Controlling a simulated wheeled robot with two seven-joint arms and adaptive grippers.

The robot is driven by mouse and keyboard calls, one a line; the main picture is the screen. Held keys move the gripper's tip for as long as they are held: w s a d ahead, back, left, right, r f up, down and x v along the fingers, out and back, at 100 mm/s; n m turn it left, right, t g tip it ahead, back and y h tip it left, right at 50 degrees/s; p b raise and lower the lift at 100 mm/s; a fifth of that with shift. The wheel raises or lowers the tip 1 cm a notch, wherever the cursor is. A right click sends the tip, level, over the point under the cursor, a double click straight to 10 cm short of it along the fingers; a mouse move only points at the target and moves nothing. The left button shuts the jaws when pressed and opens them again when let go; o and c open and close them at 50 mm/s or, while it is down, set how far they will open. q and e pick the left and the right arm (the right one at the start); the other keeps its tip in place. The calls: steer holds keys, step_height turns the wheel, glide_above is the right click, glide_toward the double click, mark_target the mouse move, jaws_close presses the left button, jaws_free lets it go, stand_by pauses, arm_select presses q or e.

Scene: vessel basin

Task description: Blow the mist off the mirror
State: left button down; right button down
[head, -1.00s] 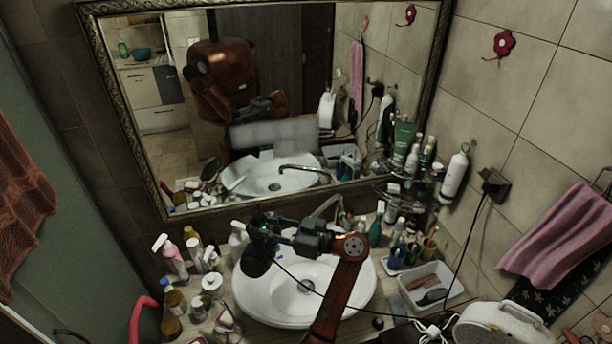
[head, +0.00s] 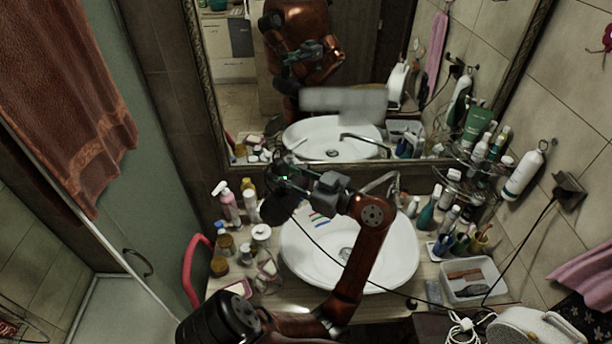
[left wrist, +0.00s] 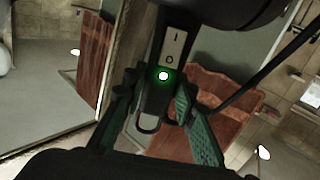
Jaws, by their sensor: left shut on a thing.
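The framed mirror (head: 235,75) hangs above the basin, with a pale misty patch (head: 345,102) on its glass. My left gripper (head: 300,180) is over the back left of the basin, in front of the mirror's lower edge. It is shut on the handle of a black hair dryer (head: 278,206), whose barrel hangs at the gripper's left. In the left wrist view, the gripper's green-edged fingers (left wrist: 155,115) straddle the hair dryer handle (left wrist: 150,100). A switch plate marked I and 0 (left wrist: 174,48) and a lit green lamp show there. My right gripper is not in view.
The white basin (head: 400,262) is below the arm. Several bottles and jars (head: 228,205) crowd the counter at left. A cup group (head: 460,243) and white tray (head: 490,292) stand at right. The black cord crosses the basin toward the wall socket (head: 568,190).

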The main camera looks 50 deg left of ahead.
arm_select(q)
steer(key=s+a+r+n+p, duration=0.1)
steer(key=s+a+r, duration=0.1)
steer(key=s+r, duration=0.55)
steer(key=w+p, duration=0.1)
steer(key=w+a, duration=0.1)
steer(key=w+a+p, duration=0.1)
steer(key=w, duration=0.1)
steer(key=shift+f+p, duration=0.3)
stand_by(0.8)
stand_by(1.2)
stand_by(1.2)
stand_by(1.3)
